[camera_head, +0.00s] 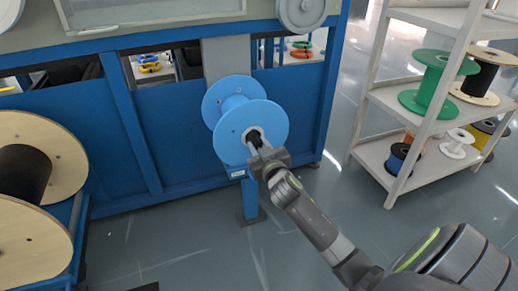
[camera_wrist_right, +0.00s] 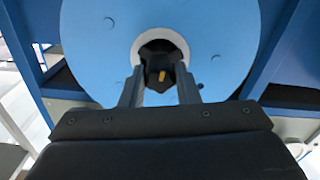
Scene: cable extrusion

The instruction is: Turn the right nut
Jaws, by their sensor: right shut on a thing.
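A light-blue spool (camera_head: 262,118) is mounted on the blue machine frame in the middle of the head view. Its near flange (camera_wrist_right: 90,40) fills the upper part of the right wrist view. A dark nut (camera_wrist_right: 158,62) sits in the spool's pale-ringed centre hole, with a small yellowish piece at its middle. My right gripper (camera_head: 256,143) reaches to the hub. In the right wrist view its two fingers (camera_wrist_right: 160,92) stand either side of the nut and are shut on it. The fingertips are partly hidden in the dark hole. My left gripper is not in view.
A white shelf (camera_head: 385,152) with green, black and other spools stands at the right. A large wooden-flanged spool (camera_head: 62,150) stands at the left. The blue machine frame (camera_head: 170,150) is behind the spool. Grey floor (camera_head: 330,210) is open between the frame and the shelf.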

